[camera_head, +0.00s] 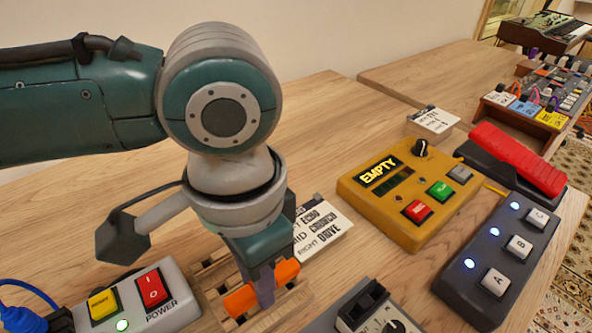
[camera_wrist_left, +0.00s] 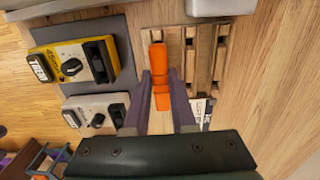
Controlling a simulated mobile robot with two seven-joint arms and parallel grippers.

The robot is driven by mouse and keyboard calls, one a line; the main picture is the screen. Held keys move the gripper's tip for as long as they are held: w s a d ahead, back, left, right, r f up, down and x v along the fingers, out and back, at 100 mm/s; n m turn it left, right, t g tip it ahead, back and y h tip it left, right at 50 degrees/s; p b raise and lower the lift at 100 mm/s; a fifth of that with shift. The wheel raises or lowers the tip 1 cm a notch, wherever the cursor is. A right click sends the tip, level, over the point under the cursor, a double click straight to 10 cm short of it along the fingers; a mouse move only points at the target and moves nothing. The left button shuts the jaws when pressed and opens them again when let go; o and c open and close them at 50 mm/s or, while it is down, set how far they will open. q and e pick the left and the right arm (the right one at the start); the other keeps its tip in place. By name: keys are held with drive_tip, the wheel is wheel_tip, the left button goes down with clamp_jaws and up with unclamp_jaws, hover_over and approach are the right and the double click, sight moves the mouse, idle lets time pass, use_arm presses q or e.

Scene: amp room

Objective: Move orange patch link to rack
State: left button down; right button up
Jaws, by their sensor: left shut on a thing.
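My left gripper (camera_head: 264,287) points down over the wooden slatted rack (camera_head: 208,273) and is shut on the orange patch link (camera_head: 240,301). The link's two orange ends stick out on either side of the fingers. In the left wrist view the orange link (camera_wrist_left: 160,62) lies between the two purple-grey fingers (camera_wrist_left: 163,92), over the left part of the slatted rack (camera_wrist_left: 204,62). I cannot tell whether the link touches the rack. My arm hides part of the rack in the head view. My right gripper is not in view.
A power box (camera_head: 140,300) with yellow and red switches is left of the rack. Label cards (camera_head: 322,232) are to its right. A yellow pedal (camera_head: 405,200) reading EMPTY, a dark A-B-C footswitch (camera_head: 497,258) and a red pedal (camera_head: 520,158) stand farther right. A grey pedal (camera_head: 372,310) is at the front.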

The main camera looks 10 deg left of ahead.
use_arm(q)
drive_tip(key=shift+p, duration=0.35)
drive_tip(key=shift+f, duration=0.6)
idle(0.8)
drive_tip(key=shift+f, duration=0.3)
drive_tip(key=shift+f+p, duration=0.1)
drive_tip(key=shift+p, duration=0.2)
idle(0.8)
drive_tip(key=shift+c, duration=1.3)
unclamp_jaws()
wheel_tip(320, 180, up, 7)
drive_tip(key=p, duration=0.8)
